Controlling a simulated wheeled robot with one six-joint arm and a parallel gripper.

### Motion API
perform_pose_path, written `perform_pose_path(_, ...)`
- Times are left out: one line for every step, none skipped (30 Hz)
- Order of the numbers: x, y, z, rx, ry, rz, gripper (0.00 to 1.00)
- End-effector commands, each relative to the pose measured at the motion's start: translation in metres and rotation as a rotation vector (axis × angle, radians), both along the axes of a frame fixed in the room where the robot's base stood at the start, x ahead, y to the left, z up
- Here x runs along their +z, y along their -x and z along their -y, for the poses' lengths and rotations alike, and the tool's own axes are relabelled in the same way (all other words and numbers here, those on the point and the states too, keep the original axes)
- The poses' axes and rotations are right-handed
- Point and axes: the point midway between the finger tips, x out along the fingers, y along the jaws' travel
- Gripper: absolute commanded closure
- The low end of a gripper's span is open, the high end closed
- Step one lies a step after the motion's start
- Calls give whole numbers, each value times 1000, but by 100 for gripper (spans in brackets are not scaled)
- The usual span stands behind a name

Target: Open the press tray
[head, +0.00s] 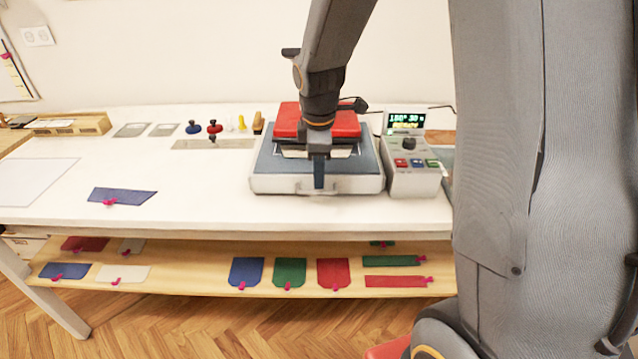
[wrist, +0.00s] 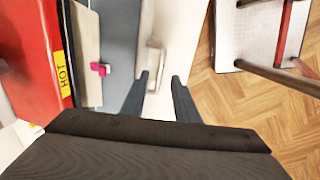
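The press (head: 318,120) has a red upper part and stands on the white table. Its tray (head: 265,160) has a blue-grey top and a pale front with a handle (head: 303,187). The tray sits beneath the red part. My gripper (head: 318,183) points down at the tray's front edge and hides part of the handle. In the wrist view my gripper (wrist: 161,78) is open, its fingers apart with nothing held. The handle (wrist: 153,62) lies just ahead of the fingertips, close to the left finger. I cannot tell whether they touch.
A yellow HOT label (wrist: 64,75) marks the red press side. A pink clip (wrist: 100,69) lies near it. A control box (head: 408,160) stands right of the press. A blue fabric piece (head: 125,195) lies left. A lower shelf (head: 205,283) holds several clipped pieces.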

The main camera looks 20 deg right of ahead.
Motion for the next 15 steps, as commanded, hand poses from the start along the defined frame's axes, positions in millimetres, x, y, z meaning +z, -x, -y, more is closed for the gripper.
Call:
perform_pose_path(-8,-1,1,0,0,-3,72)
perform_pose_path(-12,-1,1,0,1,-4,72)
perform_pose_path(-18,-2,1,0,0,-3,72)
perform_pose_path(-22,-3,1,0,0,-3,72)
perform_pose_path(-26,-3,1,0,0,-4,72)
perform_pose_path(-30,-5,2,-1,-1,-2,72)
perform_pose_path(-33,-5,2,-2,-1,-2,72)
perform_pose_path(-36,-6,2,-2,0,-2,72)
perform_pose_path(-39,-6,2,-3,-1,-2,72)
perform_pose_path(-41,-7,2,-3,-1,-1,72)
perform_pose_path(-43,-7,2,-3,-1,0,72)
perform_pose_path(-45,-8,2,-3,-1,0,72)
perform_pose_path(-46,-8,3,-2,-1,-1,72)
perform_pose_path(-47,-8,3,-2,-1,-1,72)
perform_pose_path(-48,-8,3,-2,0,0,72)
